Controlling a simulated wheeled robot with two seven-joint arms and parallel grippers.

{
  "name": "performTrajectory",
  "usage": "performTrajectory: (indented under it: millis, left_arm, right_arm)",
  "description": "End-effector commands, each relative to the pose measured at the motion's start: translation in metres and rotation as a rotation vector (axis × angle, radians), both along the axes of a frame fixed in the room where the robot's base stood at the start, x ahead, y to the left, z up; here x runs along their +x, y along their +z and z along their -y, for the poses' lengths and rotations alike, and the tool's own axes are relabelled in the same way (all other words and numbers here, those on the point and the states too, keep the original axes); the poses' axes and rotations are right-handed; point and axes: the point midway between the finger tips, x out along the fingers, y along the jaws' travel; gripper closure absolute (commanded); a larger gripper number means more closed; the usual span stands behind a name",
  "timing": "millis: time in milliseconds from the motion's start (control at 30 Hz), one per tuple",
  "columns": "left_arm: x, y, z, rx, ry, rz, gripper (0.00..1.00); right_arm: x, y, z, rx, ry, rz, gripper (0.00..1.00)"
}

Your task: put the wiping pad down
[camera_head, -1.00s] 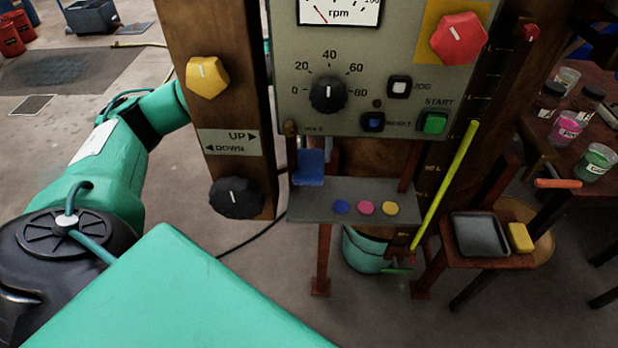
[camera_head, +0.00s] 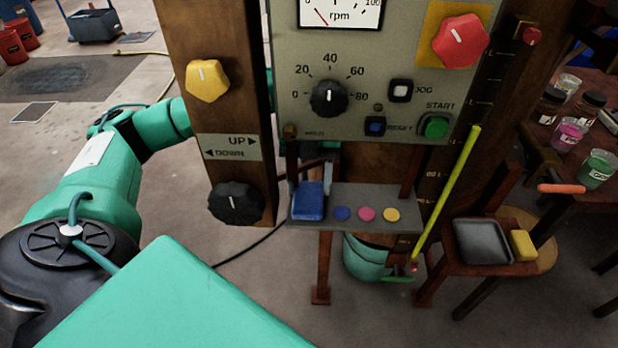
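The wiping pad, which I take to be the blue block (camera_head: 308,203), is at the left end of the small grey shelf (camera_head: 362,217) below the control panel. It looks to be at the level of the shelf top, but I cannot tell whether it rests on it. My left gripper (camera_head: 311,176) reaches down from behind the panel. Its fingers are at the two sides of the pad, and it looks shut on it. The panel and the wooden post hide most of this hand. My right gripper is not in view.
Blue, pink and yellow discs (camera_head: 367,214) lie on the shelf right of the pad. The panel (camera_head: 365,60) with its knobs and buttons stands close above. A yellow-green rod (camera_head: 447,195) leans at the right. A side table holds a black tray (camera_head: 482,242) and a yellow block (camera_head: 523,245).

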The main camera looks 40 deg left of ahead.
Motion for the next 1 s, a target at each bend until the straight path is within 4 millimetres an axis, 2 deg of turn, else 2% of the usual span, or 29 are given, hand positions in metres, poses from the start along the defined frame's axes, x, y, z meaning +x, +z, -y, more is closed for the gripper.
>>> performTrajectory:
  millis: [33,100,467,567,767,900,1000]
  left_arm:
    - [0.0,0.0,0.0,0.0,0.0,0.0,0.39]
    - [0.0,0.0,0.0,0.0,0.0,0.0,0.25]
    - [0.0,0.002,0.0,0.0,0.0,0.001,0.25]
    - [0.005,0.015,-0.002,0.0,0.001,0.004,0.25]
    - [0.019,0.056,-0.011,-0.001,0.001,0.003,0.25]
    - [0.03,0.086,-0.017,0.0,0.002,0.004,0.25]
    - [0.035,0.1,-0.021,0.0,0.0,0.002,0.25]
  right_arm:
    - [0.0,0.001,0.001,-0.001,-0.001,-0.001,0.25]
    - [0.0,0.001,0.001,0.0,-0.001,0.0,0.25]
    - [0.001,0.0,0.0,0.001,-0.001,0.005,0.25]
    - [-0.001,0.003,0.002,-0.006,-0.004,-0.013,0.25]
    - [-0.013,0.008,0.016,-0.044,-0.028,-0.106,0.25]
    - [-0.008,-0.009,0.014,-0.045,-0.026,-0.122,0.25]
    - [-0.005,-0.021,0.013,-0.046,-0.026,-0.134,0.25]
